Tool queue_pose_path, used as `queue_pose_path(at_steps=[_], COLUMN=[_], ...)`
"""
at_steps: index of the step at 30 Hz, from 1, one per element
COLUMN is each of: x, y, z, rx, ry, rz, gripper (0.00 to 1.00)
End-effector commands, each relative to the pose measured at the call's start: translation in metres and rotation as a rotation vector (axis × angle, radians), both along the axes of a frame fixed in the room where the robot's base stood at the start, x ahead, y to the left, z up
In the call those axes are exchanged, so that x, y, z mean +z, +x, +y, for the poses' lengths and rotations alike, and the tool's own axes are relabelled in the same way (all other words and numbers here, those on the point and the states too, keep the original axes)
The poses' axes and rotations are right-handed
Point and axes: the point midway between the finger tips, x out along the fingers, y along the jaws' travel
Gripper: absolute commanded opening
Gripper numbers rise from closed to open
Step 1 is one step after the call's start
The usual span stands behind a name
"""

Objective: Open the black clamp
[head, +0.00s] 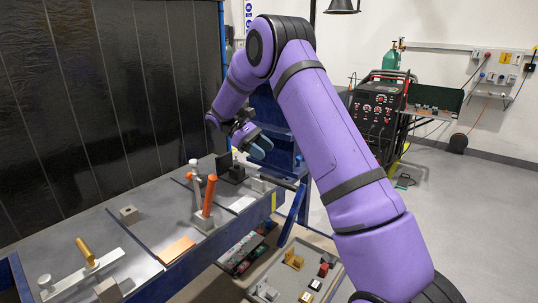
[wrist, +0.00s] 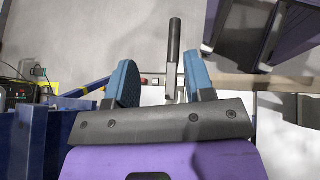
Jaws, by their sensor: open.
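The black clamp (head: 229,168) stands at the far end of the workbench in the head view, its dark handle upright and partly lost against dark parts behind it. In the wrist view, the black handle (wrist: 175,42) stands upright on a light metal lever, in line with the gap between my fingers and nearer the right finger. My gripper (head: 259,147) is open with blue finger pads, just above and to the right of the clamp in the head view. In the wrist view my gripper (wrist: 160,78) has both fingers apart with nothing visibly held.
A clamp with an orange handle (head: 209,195) stands upright nearer on the bench. A clamp with a yellow handle (head: 87,251) is at the front left. A blue post (head: 275,118) rises beside the bench's far end. A lower shelf (head: 297,266) holds several small parts.

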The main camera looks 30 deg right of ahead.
Motion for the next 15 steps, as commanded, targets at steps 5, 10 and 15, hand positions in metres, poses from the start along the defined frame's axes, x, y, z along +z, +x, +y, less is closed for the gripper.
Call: queue_pose_path(at_steps=[5, 10, 15], x=[0.016, 0.029, 0.036], y=[0.027, 0.046, 0.055], z=[0.017, 0.029, 0.035], rx=[0.002, 0.001, 0.000], ry=[0.000, 0.001, 0.000], rz=[-0.003, -0.002, -0.001], gripper=[0.48, 0.48, 0.48])
